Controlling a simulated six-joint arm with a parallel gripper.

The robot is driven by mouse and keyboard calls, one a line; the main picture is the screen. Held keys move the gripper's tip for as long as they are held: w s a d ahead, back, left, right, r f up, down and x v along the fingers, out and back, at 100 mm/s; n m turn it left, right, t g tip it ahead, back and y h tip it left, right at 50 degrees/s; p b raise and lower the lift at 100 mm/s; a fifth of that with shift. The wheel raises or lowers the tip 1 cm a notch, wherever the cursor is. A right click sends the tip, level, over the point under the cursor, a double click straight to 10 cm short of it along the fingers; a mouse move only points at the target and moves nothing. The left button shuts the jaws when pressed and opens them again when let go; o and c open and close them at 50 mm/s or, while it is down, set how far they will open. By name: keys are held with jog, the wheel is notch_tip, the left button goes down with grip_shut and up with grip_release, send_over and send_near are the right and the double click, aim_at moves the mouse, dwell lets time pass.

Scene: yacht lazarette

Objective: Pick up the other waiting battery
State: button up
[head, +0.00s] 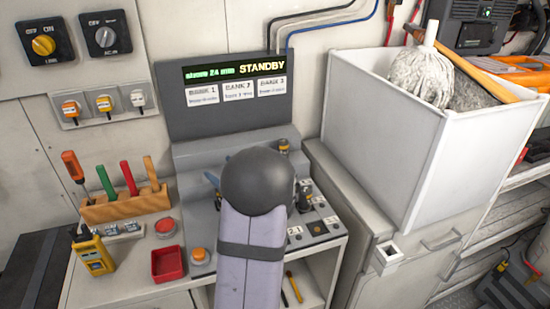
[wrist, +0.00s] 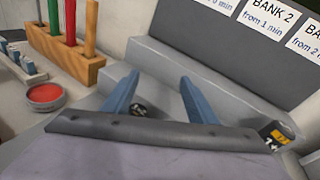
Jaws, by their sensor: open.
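My gripper (wrist: 160,80) is open, its two blue fingers apart over the grey charging station (wrist: 230,75). In the wrist view a dark round battery end (wrist: 138,108) shows low beside the left finger, mostly hidden by my wrist. A dark battery with a yellow label and a plus mark (wrist: 276,135) stands to the right, outside the fingers. In the head view my arm covers most of the station. A yellow-topped battery (head: 284,147) shows behind it and a dark battery (head: 304,192) to its right. I cannot tell which one is the other waiting battery.
A display panel reading STANDBY (head: 225,95) stands behind the station. A wooden tool rack (head: 125,206), a yellow meter (head: 94,255), a red tray (head: 168,264) and an orange button (head: 199,256) are at left. A white bin with a mop (head: 385,140) stands at right.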

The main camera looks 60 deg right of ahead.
aim_at(283, 142)
jog(key=s+d+m+g+h+b, duration=0.1)
jog(key=s+d+m+g+h, duration=0.3)
jog(key=s+d+m+h, duration=0.75)
jog(key=shift+w+d+r+n+y+p, duration=0.15)
jog(key=shift+d+n+y+p, duration=0.4)
jog(key=shift+d, duration=0.75)
jog(key=shift+w+d+r+n+y+p, duration=0.1)
jog(key=shift+w+d+n+y+p, duration=0.3)
jog(key=shift+d, duration=0.85)
jog(key=shift+w+d+r+n+y+p, duration=0.1)
jog(key=shift+d+n+y+p, duration=0.55)
jog(key=shift+d, duration=0.65)
jog(key=c, duration=1.3)
